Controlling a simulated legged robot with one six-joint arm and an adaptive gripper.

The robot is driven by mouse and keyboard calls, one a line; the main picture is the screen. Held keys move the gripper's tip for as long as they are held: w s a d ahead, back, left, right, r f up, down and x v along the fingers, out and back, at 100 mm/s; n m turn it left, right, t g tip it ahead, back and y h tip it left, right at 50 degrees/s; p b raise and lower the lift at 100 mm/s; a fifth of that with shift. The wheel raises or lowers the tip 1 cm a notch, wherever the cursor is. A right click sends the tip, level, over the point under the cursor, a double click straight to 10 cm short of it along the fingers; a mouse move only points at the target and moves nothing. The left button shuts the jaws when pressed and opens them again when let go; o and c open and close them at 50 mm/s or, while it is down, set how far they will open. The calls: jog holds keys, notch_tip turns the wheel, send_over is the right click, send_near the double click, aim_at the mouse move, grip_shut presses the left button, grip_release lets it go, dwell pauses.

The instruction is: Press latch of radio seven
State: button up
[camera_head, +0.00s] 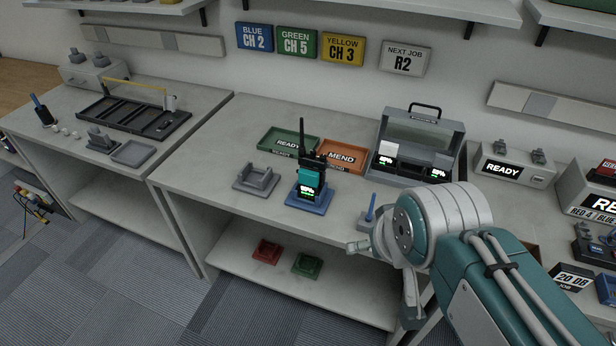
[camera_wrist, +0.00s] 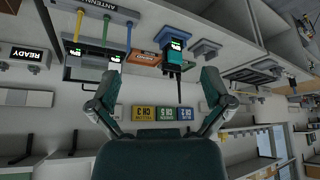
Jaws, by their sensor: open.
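A dark and teal handheld radio (camera_head: 311,178) with a tall black antenna stands upright in a blue cradle (camera_head: 309,203) on the middle bench. It has a lit green and white display. No number seven is legible on it, and I cannot make out its latch. The radio also shows upside down in the wrist view (camera_wrist: 177,52), beyond the fingers. My gripper (camera_head: 384,284) is at the bench's front edge, right of and nearer than the radio, apart from it. In the wrist view my gripper (camera_wrist: 162,82) has its fingers wide apart with nothing between them.
An empty grey cradle (camera_head: 256,178) stands left of the radio. Green (camera_head: 273,140) and orange (camera_head: 352,167) trays lie behind it. A grey case (camera_head: 433,130) with lit displays stands behind right. A small blue post (camera_head: 371,207) stands between radio and gripper.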

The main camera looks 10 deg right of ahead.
jog(key=shift+d, duration=0.15)
jog(key=c, duration=0.6)
jog(key=shift+w+d+r, duration=0.1)
jog(key=shift+w+r, duration=0.05)
jog(key=shift+w, duration=0.15)
jog(key=c, duration=0.6)
jog(key=w+g+y, duration=0.1)
jog(key=w, duration=0.3)
jog(key=w+a+r+m+g+y, duration=0.1)
jog(key=w, duration=0.2)
jog(key=w+g+y, duration=0.1)
jog(key=w, duration=0.3)
jog(key=shift+w+a+r+y, duration=0.15)
jog(key=shift+w+a+y, duration=0.15)
jog(key=shift+y, duration=0.1)
grip_shut()
jog(key=w+d+f+m+g+y, duration=0.1)
jog(key=w+f+y, duration=0.15)
jog(key=w, duration=0.45)
jog(key=w+d+f+y, duration=0.1)
jog(key=w+d+y, duration=0.15)
jog(key=w, duration=0.45)
jog(key=w+d+f+m+t+y, duration=0.1)
jog(key=w+d+f+t+y, duration=0.2)
jog(key=w+d+f+y, duration=0.5)
jog(key=w+d+f, duration=0.5)
jog(key=f, duration=0.2)
jog(key=shift+f+y, duration=0.25)
jog(key=shift+y, duration=0.05)
